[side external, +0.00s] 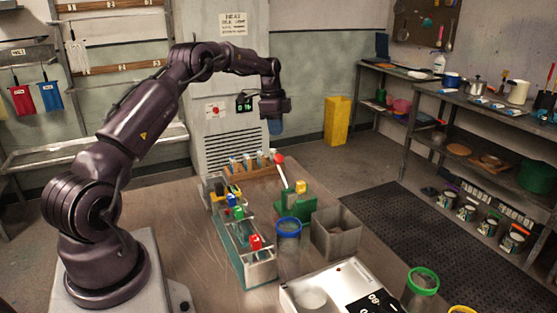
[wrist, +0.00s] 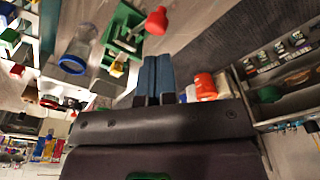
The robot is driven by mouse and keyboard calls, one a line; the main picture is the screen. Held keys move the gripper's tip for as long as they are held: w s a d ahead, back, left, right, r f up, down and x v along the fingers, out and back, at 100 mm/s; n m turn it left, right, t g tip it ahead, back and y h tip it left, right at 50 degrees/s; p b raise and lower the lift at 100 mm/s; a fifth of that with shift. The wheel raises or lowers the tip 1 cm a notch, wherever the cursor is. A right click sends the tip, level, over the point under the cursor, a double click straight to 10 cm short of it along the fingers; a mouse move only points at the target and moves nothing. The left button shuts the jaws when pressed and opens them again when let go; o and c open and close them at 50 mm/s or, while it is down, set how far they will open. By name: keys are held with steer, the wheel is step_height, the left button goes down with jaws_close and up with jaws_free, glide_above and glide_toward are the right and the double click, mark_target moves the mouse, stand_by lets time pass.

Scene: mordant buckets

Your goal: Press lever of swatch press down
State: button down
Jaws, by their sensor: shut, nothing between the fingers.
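The swatch press (side external: 295,205) is a green block-like device on the table, with a yellow part on top. Its lever (side external: 285,177) is raised and tilted, ending in a red knob (side external: 280,158). The wrist view shows the green press (wrist: 122,32) at the upper left, with the red knob (wrist: 156,20) near the top centre. My gripper (side external: 275,127) is above and behind the knob in the side view, apart from it. Its blue fingers (wrist: 156,75) are shut together and empty, below the knob in the wrist picture.
A compartmented rack (side external: 262,270) with coloured items stands left of the press. A blue-rimmed clear jar (side external: 288,228) and an open grey box (side external: 335,240) stand close in front. A white device (side external: 325,280) and a green-rimmed jar (side external: 422,282) are nearer the camera. Space around my gripper is clear.

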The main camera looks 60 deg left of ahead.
steer(key=shift+s+d+m, duration=0.1)
steer(key=shift+d+m, duration=0.05)
steer(key=shift+m, duration=0.55)
steer(key=shift+f, duration=0.2)
